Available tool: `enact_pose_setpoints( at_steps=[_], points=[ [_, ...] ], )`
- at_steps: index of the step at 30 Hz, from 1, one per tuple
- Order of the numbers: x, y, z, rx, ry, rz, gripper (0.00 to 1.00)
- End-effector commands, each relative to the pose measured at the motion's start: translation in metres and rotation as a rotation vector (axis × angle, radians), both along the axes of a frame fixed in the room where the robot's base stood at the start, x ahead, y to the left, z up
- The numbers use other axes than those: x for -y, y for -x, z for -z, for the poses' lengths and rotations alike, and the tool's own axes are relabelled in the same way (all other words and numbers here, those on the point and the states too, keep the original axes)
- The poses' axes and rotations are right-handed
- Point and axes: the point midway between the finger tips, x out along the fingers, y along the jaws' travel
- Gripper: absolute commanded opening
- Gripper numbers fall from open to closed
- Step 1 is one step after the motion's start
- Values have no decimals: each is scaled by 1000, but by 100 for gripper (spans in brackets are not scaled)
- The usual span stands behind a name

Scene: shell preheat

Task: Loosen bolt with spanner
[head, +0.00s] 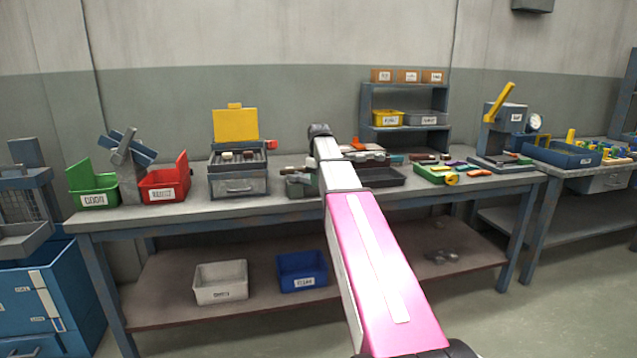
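My arm reaches from the bottom of the head view up over the workbench (235,207). Its far end stops above the bench top, and I cannot make out my gripper or its fingers there. No spanner can be told apart for certain. Several small tools lie in and around a green tray (429,176) right of my arm, too small to name.
A green bin (93,198), red bin (165,194) and grey drawer box (239,185) with a yellow lid stand left. A yellow-levered press (498,130) stands right. The bench front-left is clear.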

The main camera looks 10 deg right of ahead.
Motion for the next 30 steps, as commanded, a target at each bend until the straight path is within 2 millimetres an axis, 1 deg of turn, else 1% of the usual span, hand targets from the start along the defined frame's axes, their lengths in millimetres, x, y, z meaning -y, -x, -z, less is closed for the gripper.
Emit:
enact_pose_setpoints(
  at_steps=[1, 6, 30],
  points=[
    [2, -3, -4, 6, 4, 9, 0],
    [2, -3, -12, 6, 5, 11, 0],
    [1, -2, -53, 4, 2, 5, 0]
  ],
)
